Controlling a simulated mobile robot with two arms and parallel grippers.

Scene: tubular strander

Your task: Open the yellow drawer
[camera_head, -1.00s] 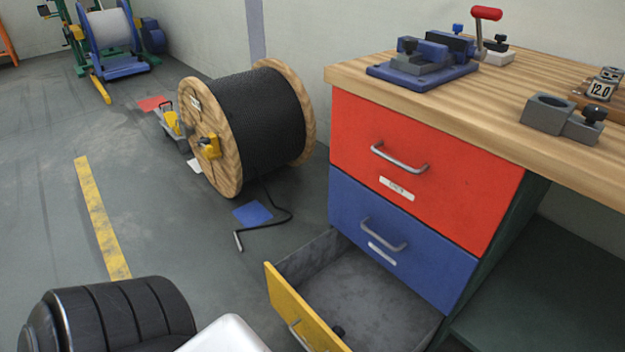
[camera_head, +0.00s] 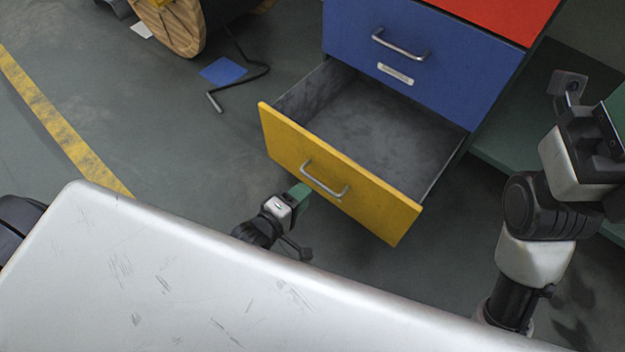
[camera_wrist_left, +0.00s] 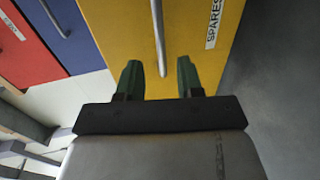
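The yellow drawer (camera_head: 340,175) is the lowest of the cabinet and stands pulled well out. Its grey inside (camera_head: 375,125) shows and looks empty. Its metal bar handle (camera_head: 325,183) is on the front face, and in the left wrist view the handle (camera_wrist_left: 158,38) lies ahead of the fingers. My left gripper (camera_head: 301,192) is close in front of the yellow face, near the handle's left end. In the left wrist view its green fingers (camera_wrist_left: 160,80) are apart, with the handle's near end between the tips; contact is unclear. My right gripper (camera_head: 600,125) is at the right; its fingertips are unclear.
A blue drawer (camera_head: 420,55) and a red drawer (camera_head: 490,12) above are shut. A cable reel (camera_head: 180,25), a blue sheet (camera_head: 223,71) and a bent black rod (camera_head: 240,78) are on the floor at the back left.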

